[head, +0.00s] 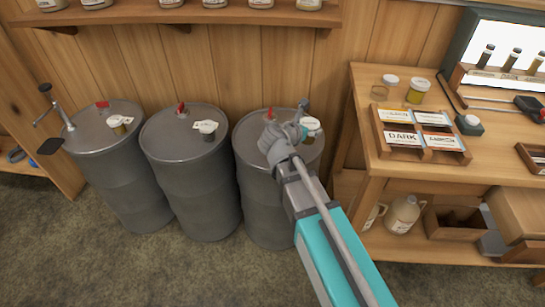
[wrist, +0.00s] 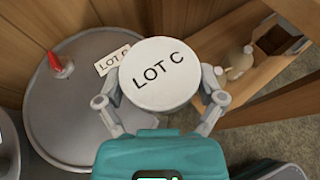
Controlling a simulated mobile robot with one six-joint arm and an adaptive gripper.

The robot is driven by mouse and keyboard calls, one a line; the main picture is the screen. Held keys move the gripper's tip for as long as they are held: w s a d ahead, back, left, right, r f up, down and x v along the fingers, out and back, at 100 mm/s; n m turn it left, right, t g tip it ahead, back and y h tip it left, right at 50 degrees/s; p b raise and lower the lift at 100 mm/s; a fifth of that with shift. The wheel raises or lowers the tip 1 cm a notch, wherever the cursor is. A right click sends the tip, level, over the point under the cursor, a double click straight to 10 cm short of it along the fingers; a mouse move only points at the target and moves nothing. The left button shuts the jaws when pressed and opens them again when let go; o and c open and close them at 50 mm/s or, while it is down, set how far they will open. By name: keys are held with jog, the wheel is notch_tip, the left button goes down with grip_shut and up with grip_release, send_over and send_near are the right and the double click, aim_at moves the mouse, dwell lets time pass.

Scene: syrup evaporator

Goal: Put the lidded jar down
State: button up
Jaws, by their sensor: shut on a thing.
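The lidded jar, with a white lid reading "LOT C" (wrist: 160,74), is between the fingers of my gripper (wrist: 160,105) in the wrist view. In the head view the jar (head: 311,128) shows beside my gripper (head: 290,132), over the right-hand grey drum (head: 250,150). The gripper is shut on the jar. A paper tag beginning "LOT" (wrist: 113,60) lies on the drum top next to the jar. I cannot tell whether the jar's base touches the drum, since the lid hides it.
Two more grey drums, the middle one (head: 190,160) and the left one (head: 115,170), each carry a small jar and tag. A red bung (wrist: 60,63) stands on the right drum's top. A wooden bench (head: 362,100) with card trays stands at right. A jar shelf (head: 180,12) runs above.

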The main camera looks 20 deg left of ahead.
jog(key=shift+d+f, duration=0.15)
jog(key=shift+f, duration=0.05)
jog(key=shift+w, duration=0.1)
jog(key=w+a+f+b, duration=0.3)
jog(key=a+f+b, duration=0.6)
jog(key=a, duration=0.3)
jog(key=shift+w+a, duration=0.3)
jog(key=shift+w, duration=0.05)
dwell(0.3)
